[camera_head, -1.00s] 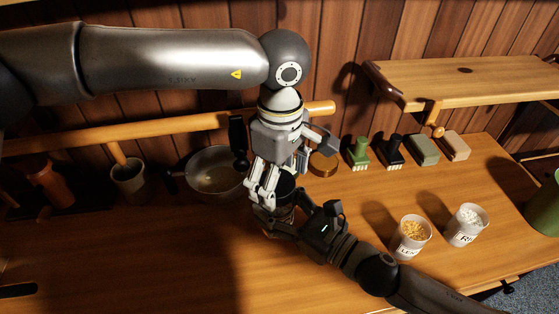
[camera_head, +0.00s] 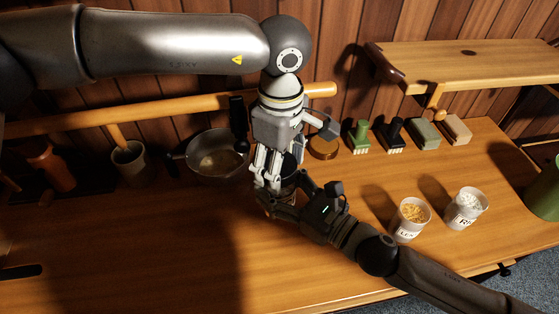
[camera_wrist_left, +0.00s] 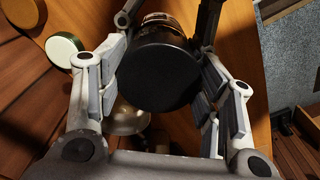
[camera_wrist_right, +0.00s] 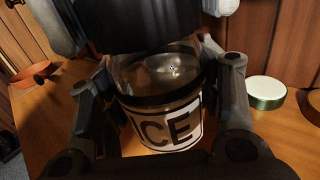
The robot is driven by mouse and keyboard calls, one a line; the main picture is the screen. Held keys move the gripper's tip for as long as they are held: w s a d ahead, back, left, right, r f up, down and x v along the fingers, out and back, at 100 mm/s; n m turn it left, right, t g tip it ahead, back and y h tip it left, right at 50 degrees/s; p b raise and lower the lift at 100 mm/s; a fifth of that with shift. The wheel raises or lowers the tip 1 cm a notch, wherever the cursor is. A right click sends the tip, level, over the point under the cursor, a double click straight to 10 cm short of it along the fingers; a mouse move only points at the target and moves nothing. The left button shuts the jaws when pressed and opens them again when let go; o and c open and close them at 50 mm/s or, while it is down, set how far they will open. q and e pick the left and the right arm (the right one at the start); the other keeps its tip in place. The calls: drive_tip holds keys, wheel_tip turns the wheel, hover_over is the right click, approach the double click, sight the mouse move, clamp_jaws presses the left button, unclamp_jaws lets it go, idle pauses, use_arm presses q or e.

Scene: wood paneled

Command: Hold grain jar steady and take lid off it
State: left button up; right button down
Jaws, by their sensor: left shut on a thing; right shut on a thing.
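The grain jar (camera_wrist_right: 165,125) is clear glass with a white band whose visible letters read "ICE". It stands upright on the wooden table in the right wrist view. My right gripper (camera_head: 287,203) is shut around the jar's body from the right. The black round lid (camera_wrist_left: 160,72) is between the fingers of my left gripper (camera_head: 272,178), which reaches down from above and is shut on it. In the right wrist view the lid (camera_wrist_right: 140,32) shows above the glass. I cannot tell whether lid and jar touch. The grippers mostly hide the jar in the head view.
A metal pan (camera_head: 214,162) and a cup (camera_head: 129,163) stand at the back left. A round tin (camera_head: 323,148), brushes (camera_head: 358,136) and blocks (camera_head: 456,130) line the back. Two labelled cups (camera_head: 410,220) (camera_head: 466,208) stand at the right.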

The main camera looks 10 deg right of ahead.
use_arm(q)
drive_tip(key=n, duration=0.4)
drive_tip(key=shift+w+d, duration=0.2)
drive_tip(key=shift+w, duration=0.1)
drive_tip(key=n, duration=0.4)
drive_tip(key=shift+w+r+n, duration=0.1)
drive_tip(key=shift+n, duration=0.3)
drive_tip(key=n, duration=0.7)
drive_tip(key=shift+w+a, duration=0.15)
drive_tip(key=o, duration=1.1)
drive_tip(key=shift+r, duration=0.1)
